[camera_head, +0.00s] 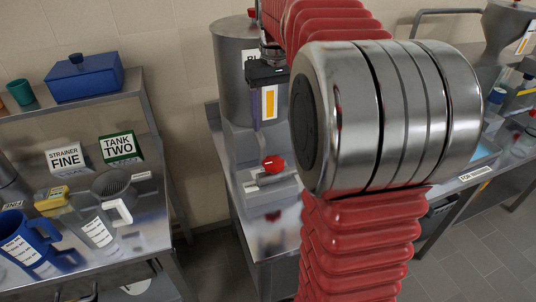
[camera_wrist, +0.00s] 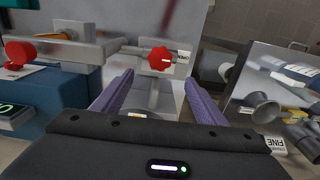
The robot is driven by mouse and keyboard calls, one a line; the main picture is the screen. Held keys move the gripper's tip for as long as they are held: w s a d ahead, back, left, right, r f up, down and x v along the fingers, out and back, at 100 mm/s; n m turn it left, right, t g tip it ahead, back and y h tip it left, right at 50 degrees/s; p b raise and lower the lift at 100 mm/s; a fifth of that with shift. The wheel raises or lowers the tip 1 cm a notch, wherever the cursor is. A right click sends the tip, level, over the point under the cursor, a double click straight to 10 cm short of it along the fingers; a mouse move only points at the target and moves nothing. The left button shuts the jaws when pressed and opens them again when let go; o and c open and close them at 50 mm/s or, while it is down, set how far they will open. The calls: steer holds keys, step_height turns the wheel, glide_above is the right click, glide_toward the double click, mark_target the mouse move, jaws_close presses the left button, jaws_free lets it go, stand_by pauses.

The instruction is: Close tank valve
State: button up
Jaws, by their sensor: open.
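A red valve knob (camera_wrist: 160,60) with a small white tag shows in the wrist view on a metal pipe, centred beyond my fingertips. A red knob (camera_head: 273,163) also shows in the head view, on a grey fitting below the steel tank (camera_head: 234,55). I cannot tell whether it is the same one. My gripper (camera_wrist: 157,78) is open, with its two purple fingers apart and nothing between them. In the head view my gripper (camera_head: 256,124) points down above the red knob. My arm hides part of the tank and bench.
Another red knob (camera_wrist: 19,52) is at the left of the wrist view.

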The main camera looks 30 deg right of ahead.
mark_target(273, 161)
stand_by(0.3)
step_height(273, 161, down, 14)
steer(key=shift+r, duration=0.1)
stand_by(0.7)
steer(key=shift+c, duration=0.5)
steer(key=c, duration=0.9)
steer(key=shift+a, duration=0.1)
steer(key=shift+c, duration=0.2)
